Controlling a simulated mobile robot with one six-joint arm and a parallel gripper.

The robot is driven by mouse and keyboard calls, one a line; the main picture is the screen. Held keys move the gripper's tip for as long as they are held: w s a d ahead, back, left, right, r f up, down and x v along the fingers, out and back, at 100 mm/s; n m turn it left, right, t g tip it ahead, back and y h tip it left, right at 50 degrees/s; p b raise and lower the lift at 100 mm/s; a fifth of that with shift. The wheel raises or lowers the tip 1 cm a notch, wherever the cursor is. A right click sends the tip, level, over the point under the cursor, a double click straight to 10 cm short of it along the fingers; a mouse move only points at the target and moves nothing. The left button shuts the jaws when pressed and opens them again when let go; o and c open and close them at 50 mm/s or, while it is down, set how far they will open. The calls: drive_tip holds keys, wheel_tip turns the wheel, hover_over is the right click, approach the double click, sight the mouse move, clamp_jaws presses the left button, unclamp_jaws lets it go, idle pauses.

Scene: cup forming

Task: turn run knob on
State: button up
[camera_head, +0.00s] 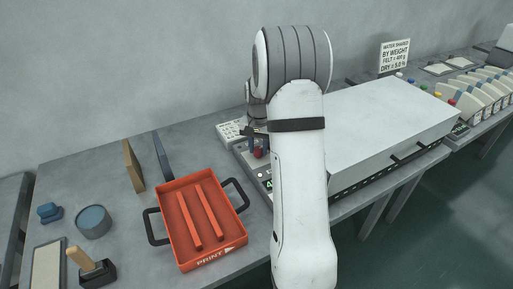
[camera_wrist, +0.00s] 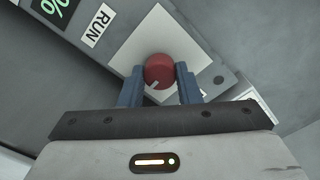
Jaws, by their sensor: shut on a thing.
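The run knob (camera_wrist: 160,71) is a round red knob with a pale pointer mark near its lower left edge in the wrist view. It sits on a light square plate beside a white RUN label (camera_wrist: 99,25). My gripper (camera_wrist: 160,80) has its two blue-grey fingers on either side of the knob, shut on it. In the head view the knob (camera_head: 258,153) shows as a small red spot beside my arm. My arm hides much of the control panel there.
A large white-topped box machine (camera_head: 385,118) stands right of my arm. An orange tray (camera_head: 196,256) with black handles and a blue-grey round tin (camera_head: 93,221) lie on the grey table (camera_head: 120,260) at left. A wall stands behind.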

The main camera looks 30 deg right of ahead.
sight(258, 149)
drive_tip(key=shift+s+m, duration=0.1)
drive_tip(key=shift+m, duration=0.3)
drive_tip(key=o, duration=1)
drive_tip(key=shift+c, duration=0.2)
drive_tip(key=shift+r, duration=0.5)
wheel_tip(258, 149, up, 7)
drive_tip(key=shift+f, duration=0.1)
